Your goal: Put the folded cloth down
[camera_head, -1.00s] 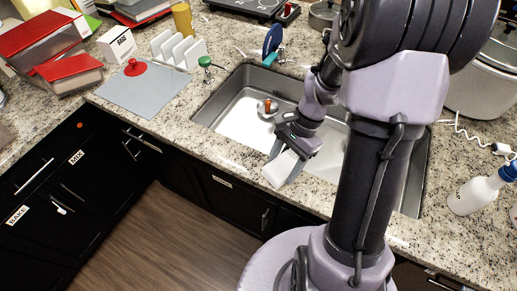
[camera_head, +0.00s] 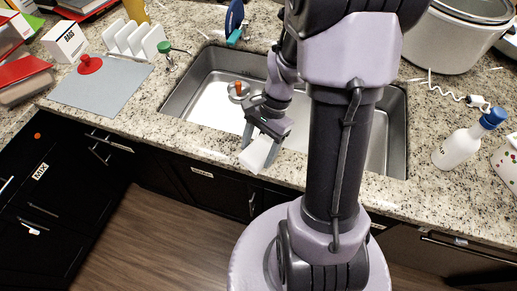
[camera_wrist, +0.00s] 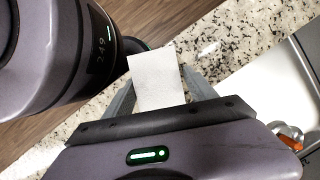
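The folded cloth (camera_head: 259,153) is a small white block in the head view. It also shows as a white rectangle (camera_wrist: 157,79) in the wrist view. My gripper (camera_head: 258,140) is shut on it, with a grey finger on each side in the wrist view (camera_wrist: 160,92). The cloth is held over the front edge of the sink and the strip of granite counter before it. I cannot tell its exact height above the counter.
The steel sink (camera_head: 186,98) lies behind my gripper, with an orange-topped item (camera_head: 238,90) in it. Counter left of the sink is partly clear.

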